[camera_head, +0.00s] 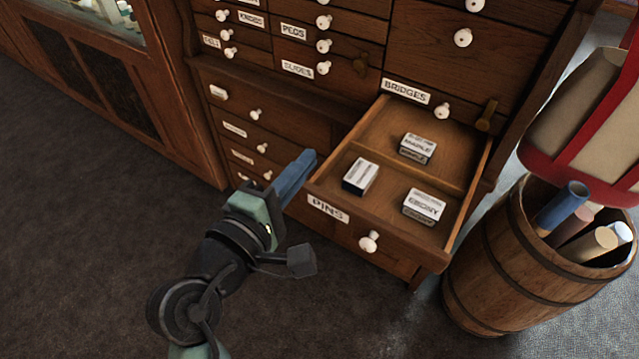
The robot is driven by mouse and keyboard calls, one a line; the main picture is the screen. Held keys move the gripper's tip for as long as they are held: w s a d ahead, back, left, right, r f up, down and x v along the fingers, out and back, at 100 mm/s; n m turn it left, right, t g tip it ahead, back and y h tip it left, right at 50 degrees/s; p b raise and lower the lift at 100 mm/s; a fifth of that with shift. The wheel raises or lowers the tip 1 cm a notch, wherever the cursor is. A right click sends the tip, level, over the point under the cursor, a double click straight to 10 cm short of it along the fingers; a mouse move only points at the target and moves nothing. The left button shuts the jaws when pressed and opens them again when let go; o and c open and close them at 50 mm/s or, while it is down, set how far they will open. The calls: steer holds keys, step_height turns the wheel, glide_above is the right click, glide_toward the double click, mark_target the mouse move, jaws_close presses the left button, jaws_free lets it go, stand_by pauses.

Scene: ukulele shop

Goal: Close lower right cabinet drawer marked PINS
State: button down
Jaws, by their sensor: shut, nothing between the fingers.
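The wooden drawer marked PINS (345,229) is pulled well out at the lower right of the cabinet (290,117). A round white knob (369,241) sits on its front, right of the label. Inside lie three small boxes: one marked MAPLE (417,145) at the back, one marked EBONY (424,204) at the front right, and one with an unreadable label (360,175) at the left. My gripper (309,160) is shut and empty. Its blue fingers appear beside the drawer's left front corner; I cannot tell whether they touch it.
A wooden barrel (500,262) holding several rolled tubes stands close to the drawer's right. A red and beige object (590,110) is above it. Other cabinet drawers, including BRIDGES (420,93), look shut. Dark floor (90,230) is clear at left.

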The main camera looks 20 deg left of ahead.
steer(key=s+a+f+n+h+p, duration=0.1)
steer(key=s+a+f+n, duration=0.1)
steer(key=s+f+n, duration=0.55)
steer(key=n+t+p, duration=0.1)
steer(key=n, duration=0.7)
glide_toward(326, 206)
steer(key=shift+m+h, duration=0.25)
steer(key=shift+h, duration=0.15)
steer(key=b+x, duration=0.1)
steer(key=x, duration=0.2)
steer(key=b+x, duration=0.2)
steer(key=x, duration=0.1)
steer(key=shift+w+a+f, duration=0.15)
steer(key=shift+w+f, duration=0.05)
steer(key=shift+w, duration=0.25)
steer(key=shift+w+r, duration=0.1)
steer(key=shift+w, duration=0.05)
